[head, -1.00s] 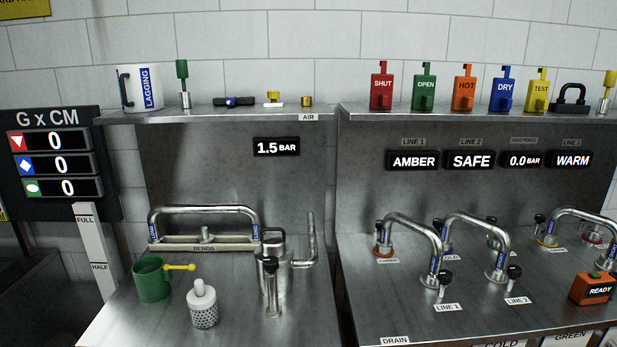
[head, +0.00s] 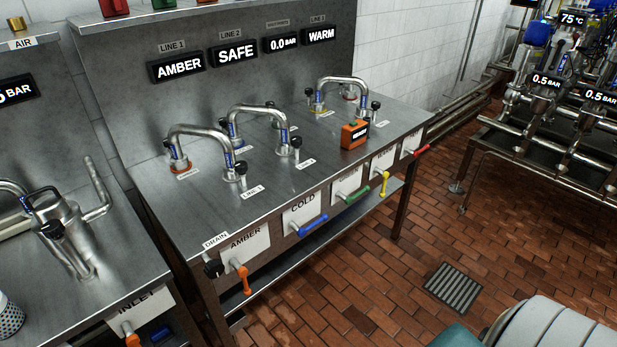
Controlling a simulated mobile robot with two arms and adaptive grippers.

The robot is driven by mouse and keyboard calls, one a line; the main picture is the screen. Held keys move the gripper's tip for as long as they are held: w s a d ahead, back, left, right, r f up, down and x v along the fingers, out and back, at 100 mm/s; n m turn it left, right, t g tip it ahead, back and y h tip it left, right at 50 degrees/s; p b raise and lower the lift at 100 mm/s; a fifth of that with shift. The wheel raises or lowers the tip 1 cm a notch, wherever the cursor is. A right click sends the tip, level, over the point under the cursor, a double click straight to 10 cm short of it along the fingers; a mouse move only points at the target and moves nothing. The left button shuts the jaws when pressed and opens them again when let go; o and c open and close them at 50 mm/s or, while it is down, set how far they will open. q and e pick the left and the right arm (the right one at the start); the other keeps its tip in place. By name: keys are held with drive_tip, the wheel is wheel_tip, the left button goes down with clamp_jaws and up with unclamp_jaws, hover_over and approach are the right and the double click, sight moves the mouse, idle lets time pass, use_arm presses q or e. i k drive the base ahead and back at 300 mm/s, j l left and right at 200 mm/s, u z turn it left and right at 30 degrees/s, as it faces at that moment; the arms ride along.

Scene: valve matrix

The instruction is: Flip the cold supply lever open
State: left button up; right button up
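The cold supply lever is the blue handle (head: 312,225) under the white COLD plate (head: 302,210) on the front of the right bench. It lies along the bench front, nearly level, its free end to the right. To its left an orange lever (head: 242,280) under the AMBER plate (head: 246,241) hangs down. A green lever (head: 357,195) to its right lies nearly level, and a yellow lever (head: 384,183) hangs down. Neither of my grippers is in view.
Bent pipes (head: 262,112) and an orange box (head: 354,134) stand on the right bench top (head: 205,210). A red lever (head: 422,150) sticks out at its far end. A lower shelf (head: 330,238) runs beneath. The brick floor (head: 370,270) in front is mostly clear, with a drain grate (head: 454,288).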

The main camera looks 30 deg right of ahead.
sight(316, 223)
drive_tip(key=z, duration=1.15)
